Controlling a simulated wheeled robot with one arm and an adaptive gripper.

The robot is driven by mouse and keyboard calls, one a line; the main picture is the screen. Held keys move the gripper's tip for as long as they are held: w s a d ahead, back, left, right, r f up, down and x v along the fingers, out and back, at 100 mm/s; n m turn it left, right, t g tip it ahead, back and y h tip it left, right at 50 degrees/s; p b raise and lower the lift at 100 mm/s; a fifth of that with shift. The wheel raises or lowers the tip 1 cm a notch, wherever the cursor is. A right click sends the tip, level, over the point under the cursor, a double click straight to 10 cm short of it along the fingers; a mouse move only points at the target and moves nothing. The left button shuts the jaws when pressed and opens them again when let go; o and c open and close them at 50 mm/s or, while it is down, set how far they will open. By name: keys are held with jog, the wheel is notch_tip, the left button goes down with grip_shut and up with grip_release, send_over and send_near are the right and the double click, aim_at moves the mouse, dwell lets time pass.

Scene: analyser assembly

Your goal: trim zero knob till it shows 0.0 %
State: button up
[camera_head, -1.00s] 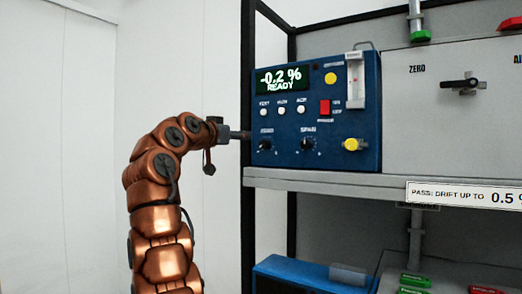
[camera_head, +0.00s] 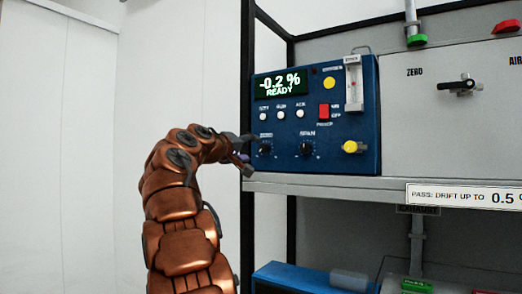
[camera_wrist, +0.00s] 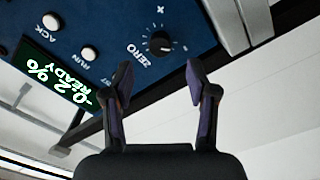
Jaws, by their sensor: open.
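The zero knob (camera_head: 265,149) is a small black dial at the lower left of the blue analyser panel (camera_head: 335,165). In the wrist view the zero knob (camera_wrist: 161,42) sits beyond my fingertips, between "+" and "-" marks. The display (camera_head: 281,82) reads "-0.2 %" and "READY"; it also shows, tilted, in the wrist view (camera_wrist: 52,80). My gripper (camera_head: 244,152) is just left of the knob in the head view. In the wrist view my gripper (camera_wrist: 158,78) is open and empty, its fingers apart and not touching the knob.
The span knob (camera_head: 307,149) and a yellow port (camera_head: 350,147) are right of the zero knob. White buttons (camera_head: 282,115) and a red switch (camera_head: 324,111) are above. The shelf edge (camera_head: 320,187) runs below the panel, and a black rack post (camera_head: 247,220) stands at left.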

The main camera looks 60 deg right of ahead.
aim_at(262, 149)
jog(key=d+p, duration=0.2)
jog(key=d, duration=0.4)
jog(key=shift+w+d, duration=0.15)
jog(key=shift+d, duration=0.2)
jog(key=shift+c, duration=0.3)
grip_shut()
jog(key=shift+f+m, duration=0.15)
jog(key=shift+m, duration=0.15)
jog(key=shift+m+b, duration=0.4)
jog(key=shift+b, duration=0.05)
jog(key=shift+m, duration=1.9)
